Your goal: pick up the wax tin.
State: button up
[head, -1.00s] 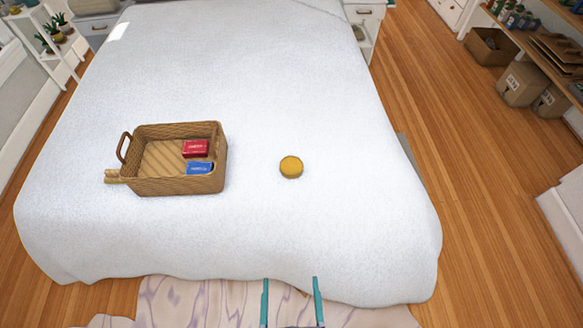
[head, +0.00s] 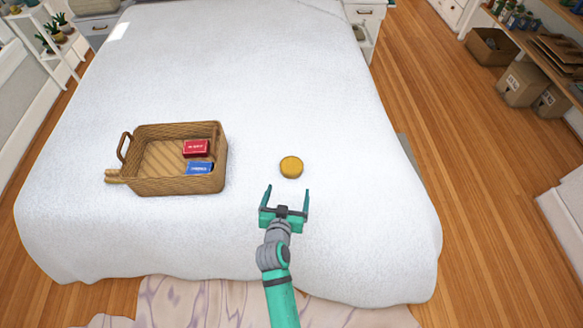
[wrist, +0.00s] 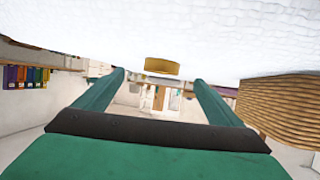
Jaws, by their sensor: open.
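The wax tin (head: 291,167) is a small round yellow-gold tin on the white bed, right of the wicker basket. In the wrist view the tin (wrist: 162,66) appears upside down against the white cover, beyond and between my finger tips. My gripper (head: 287,190) is teal, open and empty. Its fingers point toward the tin from the near side, with a small gap between tips and tin. Nothing hides the tin.
A wicker basket (head: 178,187) with a handle stands on the bed to the left, holding a red box (head: 196,148) and a blue box (head: 199,169). The white bed cover (head: 360,210) is clear around the tin and to its right.

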aim_at(291, 167)
jog(key=shift+w+a+r, duration=0.1)
jog(key=shift+w+r, duration=0.05)
jog(key=shift+w, duration=0.3)
jog(key=shift+w+a+r, duration=0.1)
jog(key=shift+w+r, duration=0.05)
jog(key=shift+w, duration=0.3)
jog(key=x, duration=0.5)
jog(key=shift+w+d, duration=0.1)
jog(key=shift+w, duration=0.15)
jog(key=shift+r+x, duration=0.2)
jog(key=shift+x, duration=1.1)
jog(key=shift+r+x, duration=0.15)
jog(key=shift+x, duration=1.2)
jog(key=shift+w, duration=0.15)
jog(key=c, duration=1.3)
